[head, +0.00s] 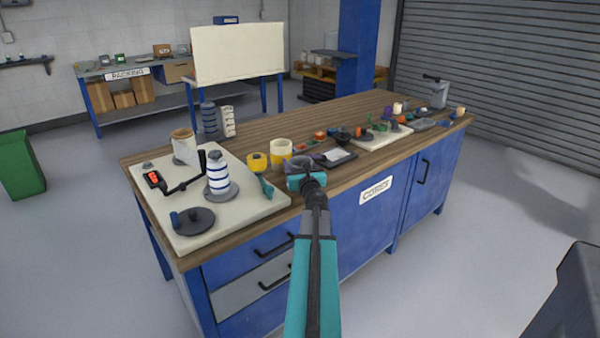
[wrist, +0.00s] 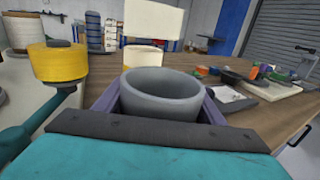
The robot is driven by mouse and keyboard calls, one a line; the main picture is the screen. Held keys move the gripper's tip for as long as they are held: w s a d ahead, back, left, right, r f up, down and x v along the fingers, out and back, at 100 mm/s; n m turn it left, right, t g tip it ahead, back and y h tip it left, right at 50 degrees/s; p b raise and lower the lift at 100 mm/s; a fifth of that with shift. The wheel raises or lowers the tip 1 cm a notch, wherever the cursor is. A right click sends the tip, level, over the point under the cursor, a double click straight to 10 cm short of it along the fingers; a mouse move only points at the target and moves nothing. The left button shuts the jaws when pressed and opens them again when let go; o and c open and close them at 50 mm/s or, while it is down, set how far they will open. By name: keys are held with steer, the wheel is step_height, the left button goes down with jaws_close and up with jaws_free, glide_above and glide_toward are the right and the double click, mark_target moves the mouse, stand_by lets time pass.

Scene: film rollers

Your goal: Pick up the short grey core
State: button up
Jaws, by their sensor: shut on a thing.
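The short grey core (wrist: 163,94) is a hollow grey ring, upright with its open top showing in the middle of the wrist view. My gripper (wrist: 160,108) is shut on it, with a dark purple-grey jaw along each side. In the head view my gripper (head: 303,172) is over the front edge of the wooden bench, and the core is largely hidden there by my gripper. I cannot tell whether the core's base touches the bench top.
A cream roll (head: 281,152) stands just behind, with a yellow roll (head: 257,162) to the left. A pale board (head: 160,205) with a blue-striped roller (head: 218,174) fills the bench's left end. A dark tray (head: 335,156) and several small parts lie to the right.

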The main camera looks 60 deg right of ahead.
steer(key=shift+r, duration=0.15)
steer(key=shift+r+p, duration=0.6)
steer(key=shift+r, duration=0.9)
steer(key=r+p+v, duration=0.1)
steer(key=p+v, duration=0.9)
steer(key=v, duration=0.1)
steer(key=shift+r, duration=0.35)
steer(key=p, duration=0.3)
steer(key=shift+a, duration=0.35)
steer(key=s+a+p, duration=0.1)
steer(key=p, duration=0.5)
steer(key=shift+r, duration=0.15)
